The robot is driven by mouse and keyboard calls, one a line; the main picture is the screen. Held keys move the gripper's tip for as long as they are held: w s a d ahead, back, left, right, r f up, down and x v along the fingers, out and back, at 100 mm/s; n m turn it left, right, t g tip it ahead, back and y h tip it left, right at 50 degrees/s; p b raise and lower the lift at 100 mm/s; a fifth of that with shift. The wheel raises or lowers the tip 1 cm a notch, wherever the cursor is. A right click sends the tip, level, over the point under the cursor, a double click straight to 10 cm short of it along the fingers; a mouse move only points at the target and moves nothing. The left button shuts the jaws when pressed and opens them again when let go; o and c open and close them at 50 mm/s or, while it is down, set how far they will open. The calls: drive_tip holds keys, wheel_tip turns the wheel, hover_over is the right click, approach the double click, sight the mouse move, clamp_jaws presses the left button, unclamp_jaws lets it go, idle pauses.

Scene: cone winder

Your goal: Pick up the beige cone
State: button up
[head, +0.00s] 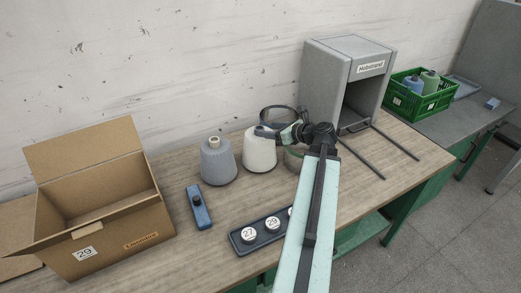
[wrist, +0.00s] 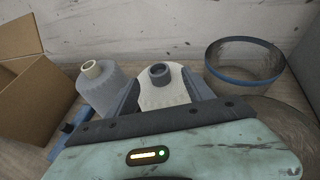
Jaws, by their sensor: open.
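The beige cone (head: 259,153) stands upright on the wooden table, to the right of a grey cone (head: 218,163). Its pale body (wrist: 163,97) and dark blue-grey tip show in the wrist view between my two fingers. My gripper (head: 268,131) is open at the upper part of the beige cone, with one finger on each side in the wrist view (wrist: 161,90). I cannot tell whether the fingers touch it. My gripper hides part of the cone's top in the head view, and its housing hides the cone's lower part in the wrist view.
An open cardboard box (head: 105,215) stands at left. A blue device (head: 198,208) and a tray with numbered discs (head: 240,248) lie in front. A round band (wrist: 245,79) stands right of the cone, near the grey machine (head: 333,85). A green crate (head: 413,105) is farther right.

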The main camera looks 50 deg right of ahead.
sight(262, 129)
drive_tip(key=b+x, duration=0.1)
drive_tip(key=x, duration=0.3)
drive_tip(key=shift+w+a+f+b, duration=0.1)
drive_tip(key=shift+w+f+b, duration=0.15)
drive_tip(key=shift+w+b, duration=0.1)
drive_tip(key=shift+s, duration=0.1)
clamp_jaws()
drive_tip(key=shift+r, duration=0.1)
idle(0.7)
